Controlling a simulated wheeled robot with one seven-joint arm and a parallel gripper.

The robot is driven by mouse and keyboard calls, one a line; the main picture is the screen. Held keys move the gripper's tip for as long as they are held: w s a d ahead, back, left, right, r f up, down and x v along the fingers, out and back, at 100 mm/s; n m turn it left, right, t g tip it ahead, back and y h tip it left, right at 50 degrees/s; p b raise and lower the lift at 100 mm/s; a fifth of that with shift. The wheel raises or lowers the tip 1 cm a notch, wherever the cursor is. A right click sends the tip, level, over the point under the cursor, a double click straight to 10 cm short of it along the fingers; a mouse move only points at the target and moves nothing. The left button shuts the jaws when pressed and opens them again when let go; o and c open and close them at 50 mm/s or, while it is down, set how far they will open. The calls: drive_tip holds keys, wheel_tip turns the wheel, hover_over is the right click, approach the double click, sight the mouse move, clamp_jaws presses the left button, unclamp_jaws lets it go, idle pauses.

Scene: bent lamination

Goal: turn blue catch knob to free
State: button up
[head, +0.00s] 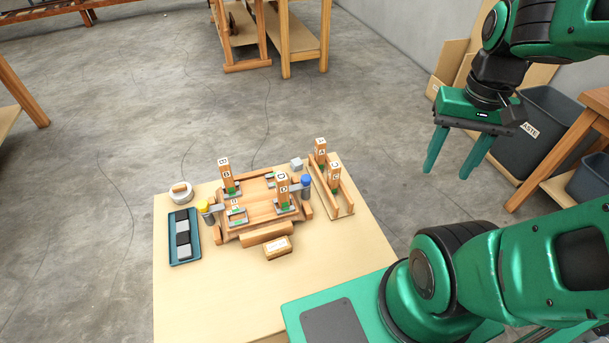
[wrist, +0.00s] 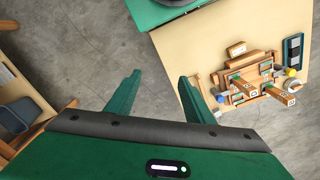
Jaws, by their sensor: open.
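The blue catch knob (head: 306,180) stands at the right side of a wooden fixture (head: 262,207) on the light tabletop. A grey part sits under its blue top. The knob also shows small in the wrist view (wrist: 221,98). I cannot tell which way it is turned. A yellow knob (head: 203,206) stands at the fixture's left side. Several lettered wooden posts stand upright in the fixture, one marked B (head: 226,175). My gripper (head: 449,172) is open and empty, above the floor to the right of the table and well away from the knob. Its fingers (wrist: 162,86) also show in the wrist view.
A wooden rack (head: 344,206) with two posts stands close to the right of the blue knob. A teal tray (head: 172,253), a white round dish (head: 180,198), a wooden block (head: 278,248) and a grey cube (head: 297,163) surround the fixture. A dark waste bin (head: 545,112) stands at right.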

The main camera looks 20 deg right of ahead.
drive_tip(key=w+f, duration=0.3)
drive_tip(key=w, duration=0.9)
drive_tip(key=m, duration=0.2)
hover_over(306, 177)
wheel_tip(306, 177, down, 20)
wheel_tip(306, 177, down, 10)
drive_tip(key=shift+f, duration=0.2)
drive_tip(key=c, duration=1)
